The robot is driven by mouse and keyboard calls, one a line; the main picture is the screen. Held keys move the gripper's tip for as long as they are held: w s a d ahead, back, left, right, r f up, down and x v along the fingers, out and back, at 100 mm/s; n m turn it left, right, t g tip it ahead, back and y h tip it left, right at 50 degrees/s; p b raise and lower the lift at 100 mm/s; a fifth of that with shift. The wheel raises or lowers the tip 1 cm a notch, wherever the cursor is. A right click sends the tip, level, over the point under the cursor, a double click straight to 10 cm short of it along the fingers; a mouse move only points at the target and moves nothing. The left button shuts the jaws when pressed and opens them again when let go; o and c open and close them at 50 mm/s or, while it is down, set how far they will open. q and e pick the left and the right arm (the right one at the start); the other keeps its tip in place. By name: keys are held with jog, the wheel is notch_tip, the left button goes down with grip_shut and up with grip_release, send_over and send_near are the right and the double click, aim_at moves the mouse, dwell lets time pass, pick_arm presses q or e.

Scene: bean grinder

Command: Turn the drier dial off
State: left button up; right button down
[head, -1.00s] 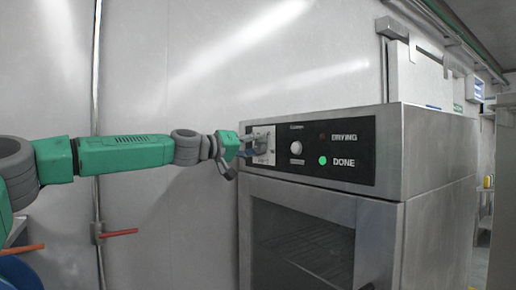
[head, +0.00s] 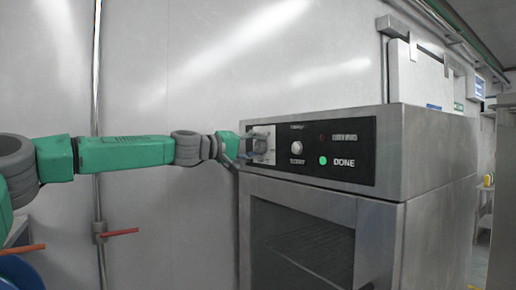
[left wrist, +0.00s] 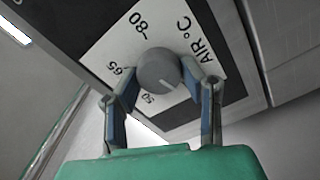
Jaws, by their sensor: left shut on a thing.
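The steel drier (head: 430,150) has a black control panel with a white plate at its left end. In the left wrist view this plate (left wrist: 112,48) is marked "AIR °C" with 50, 65 and 80, and carries a round grey dial (left wrist: 158,68). My left gripper (left wrist: 157,84) is shut on this dial, one finger on each side. In the head view my left gripper (head: 258,146) is at the panel's left end and partly hides the dial. A second, pale knob (head: 297,147) sits right of it, untouched. My right gripper is not in view.
A green light (head: 322,160) is lit beside "DONE", below a dark red light (head: 322,138). The drier's glass door (head: 300,240) is closed below the panel. A thin pipe (head: 98,190) with a red handle runs up the wall at left.

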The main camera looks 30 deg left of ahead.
pick_arm(q)
jog(key=shift+f, duration=0.4)
jog(key=o, duration=1.1)
jog(key=shift+a, duration=0.1)
jog(key=shift+o, duration=0.2)
jog(key=shift+a+r, duration=0.1)
jog(key=shift+a, duration=0.1)
jog(key=shift+s+a, duration=0.1)
jog(key=shift+s+r, duration=0.1)
jog(key=shift+s, duration=0.15)
jog(key=v, duration=0.7)
jog(key=shift+w+a+f, duration=0.2)
jog(key=shift+a+f, duration=0.05)
